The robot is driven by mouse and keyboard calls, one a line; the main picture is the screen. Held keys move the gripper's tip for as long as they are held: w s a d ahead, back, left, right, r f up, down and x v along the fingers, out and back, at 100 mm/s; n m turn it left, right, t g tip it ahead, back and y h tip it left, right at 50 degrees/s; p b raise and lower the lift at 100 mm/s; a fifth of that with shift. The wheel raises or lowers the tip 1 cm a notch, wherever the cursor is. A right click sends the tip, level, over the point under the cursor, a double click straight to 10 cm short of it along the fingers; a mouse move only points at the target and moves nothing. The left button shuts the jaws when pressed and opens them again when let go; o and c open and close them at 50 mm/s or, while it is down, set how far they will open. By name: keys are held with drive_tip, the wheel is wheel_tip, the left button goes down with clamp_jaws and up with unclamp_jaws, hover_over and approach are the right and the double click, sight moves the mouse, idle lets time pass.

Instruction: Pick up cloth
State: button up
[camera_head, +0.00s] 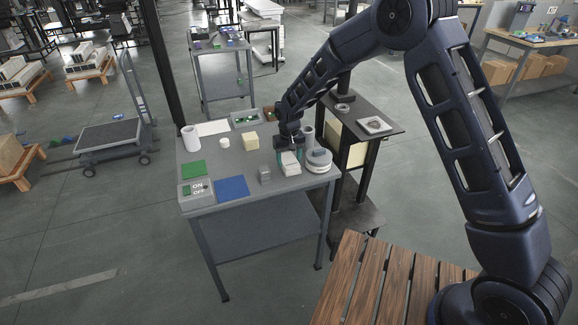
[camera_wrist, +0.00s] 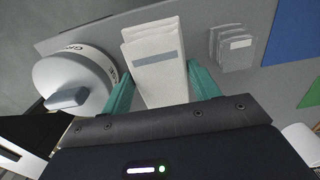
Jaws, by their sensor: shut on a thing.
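The cloth (camera_head: 291,168) is a white folded stack near the right front part of the grey table (camera_head: 215,160). In the wrist view, the cloth (camera_wrist: 155,58) shows a grey band and lies between the two teal fingers. My gripper (camera_head: 289,157) points down over it and is shut on it; the fingers also show in the wrist view (camera_wrist: 161,85). The cloth's near end is hidden behind the gripper body. I cannot tell whether it touches the table.
A round white container (camera_head: 319,161) stands close to the gripper's right. A small grey stack (camera_head: 264,175) lies to its left. A blue mat (camera_head: 232,187), green mat (camera_head: 194,169) and yellow block (camera_head: 251,142) lie farther left. A dark stand (camera_head: 385,134) adjoins the table's right side.

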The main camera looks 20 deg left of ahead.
sight(289, 160)
wheel_tip(289, 160, up, 16)
idle(0.3)
